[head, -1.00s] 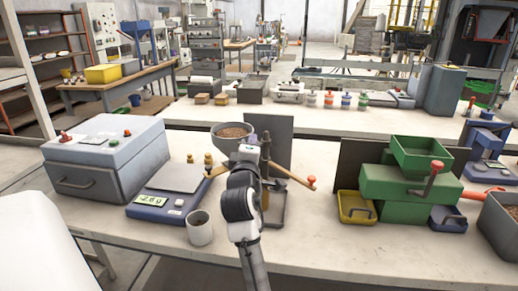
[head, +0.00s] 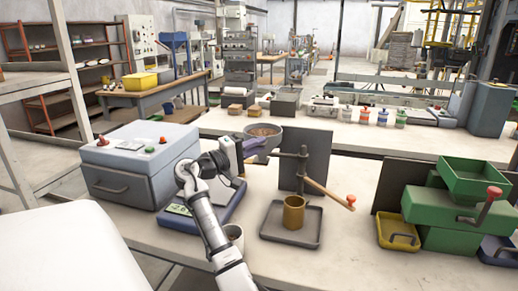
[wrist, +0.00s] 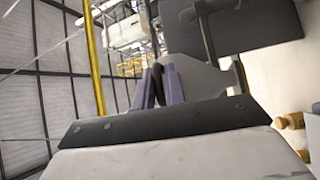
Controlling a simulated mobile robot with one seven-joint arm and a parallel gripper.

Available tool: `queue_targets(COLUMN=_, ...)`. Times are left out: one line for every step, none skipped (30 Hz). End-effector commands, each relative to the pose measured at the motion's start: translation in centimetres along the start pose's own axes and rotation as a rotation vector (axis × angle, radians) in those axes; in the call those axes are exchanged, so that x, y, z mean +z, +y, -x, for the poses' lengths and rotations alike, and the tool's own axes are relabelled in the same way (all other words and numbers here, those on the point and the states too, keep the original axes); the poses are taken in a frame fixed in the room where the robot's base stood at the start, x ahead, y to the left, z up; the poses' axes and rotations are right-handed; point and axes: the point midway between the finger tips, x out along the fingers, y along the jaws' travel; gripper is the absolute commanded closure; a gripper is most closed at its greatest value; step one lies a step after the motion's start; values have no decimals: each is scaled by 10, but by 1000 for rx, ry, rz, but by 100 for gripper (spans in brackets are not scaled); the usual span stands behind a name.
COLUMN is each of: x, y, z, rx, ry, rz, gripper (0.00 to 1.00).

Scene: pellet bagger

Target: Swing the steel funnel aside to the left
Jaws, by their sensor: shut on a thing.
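The steel funnel (head: 262,131) is a grey bowl with brown pellets in it. In the head view it sits left of the dark upright post (head: 302,172), behind the scale and off to the left of the brass cup (head: 294,214). My gripper (head: 250,147) reaches in from the front left, at the funnel's near side. In the wrist view its two purple-grey fingers (wrist: 158,88) are shut on a dark narrow piece, seemingly the funnel's handle (wrist: 158,80). The grip itself is hidden in the head view by my wrist.
The brass cup stands on a grey tray (head: 275,236) beneath the post. A wooden lever with a red knob (head: 350,200) sticks out right. A blue scale (head: 180,214) and a mug (head: 235,238) are partly behind my arm. The grey box (head: 135,160) is left; green equipment (head: 440,215) is right.

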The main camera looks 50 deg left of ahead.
Motion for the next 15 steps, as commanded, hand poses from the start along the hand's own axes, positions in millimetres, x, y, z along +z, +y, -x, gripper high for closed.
queue_targets(x=-2, y=7, z=-1, rx=14, ry=-16, rz=-4, gripper=100)
queue_targets(x=-3, y=7, z=-2, rx=15, ry=-27, rz=-2, gripper=100)
queue_targets(x=-4, y=7, z=-2, rx=16, ry=-40, rz=0, gripper=100)
queue_targets(x=-4, y=7, z=-2, rx=17, ry=-49, rz=1, gripper=100)
queue_targets(x=-4, y=7, z=-2, rx=18, ry=-56, rz=1, gripper=100)
queue_targets(x=-4, y=6, z=-3, rx=20, ry=-66, rz=3, gripper=100)
queue_targets(x=-5, y=6, z=-3, rx=20, ry=-72, rz=4, gripper=100)
queue_targets(x=-5, y=6, z=-3, rx=21, ry=-78, rz=5, gripper=100)
queue_targets(x=-5, y=6, z=-3, rx=23, ry=-83, rz=6, gripper=100)
queue_targets(x=-6, y=6, z=-4, rx=24, ry=-86, rz=5, gripper=100)
queue_targets(x=-6, y=7, z=-4, rx=24, ry=-89, rz=5, gripper=100)
queue_targets(x=-6, y=7, z=-4, rx=25, ry=-92, rz=6, gripper=100)
queue_targets(x=-6, y=6, z=-4, rx=25, ry=-93, rz=6, gripper=100)
queue_targets(x=-6, y=6, z=-4, rx=25, ry=-95, rz=7, gripper=100)
queue_targets(x=-6, y=6, z=-4, rx=25, ry=-96, rz=7, gripper=100)
